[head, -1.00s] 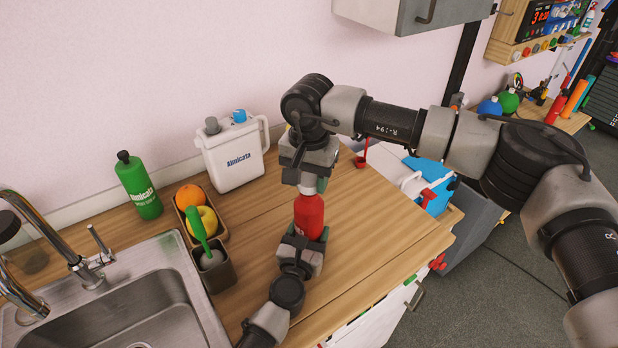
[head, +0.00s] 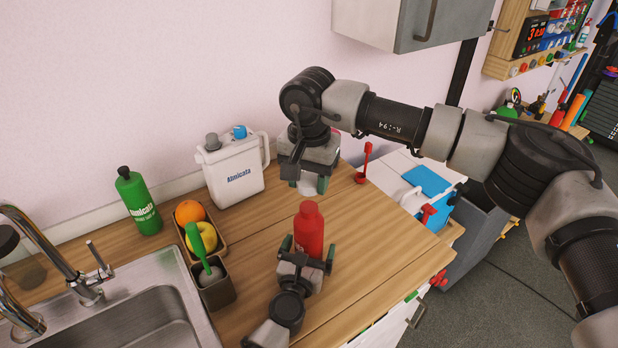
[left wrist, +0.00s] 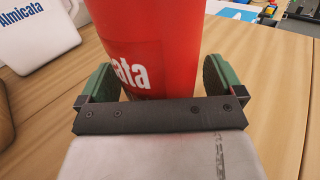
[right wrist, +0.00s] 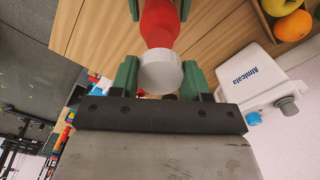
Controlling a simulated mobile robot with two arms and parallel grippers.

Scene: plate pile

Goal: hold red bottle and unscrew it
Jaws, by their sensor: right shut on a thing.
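The red bottle (head: 309,230) stands upright on the wooden counter, its neck bare on top. My left gripper (head: 309,250) is open around its lower body, one finger on each side, with a small gap showing. The left wrist view shows the red bottle (left wrist: 150,45) close up between the fingers. My right gripper (head: 306,186) is above and slightly behind the bottle, shut on the white cap (head: 307,186). In the right wrist view, the white cap (right wrist: 160,72) sits between the fingers, with the red bottle (right wrist: 160,25) beyond it.
A white jug (head: 232,172) stands behind left. A green bottle (head: 138,200), a fruit tray (head: 180,232) and a brush holder (head: 213,288) stand farther left, near the sink (head: 150,318). The counter right of the bottle is clear to its edge.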

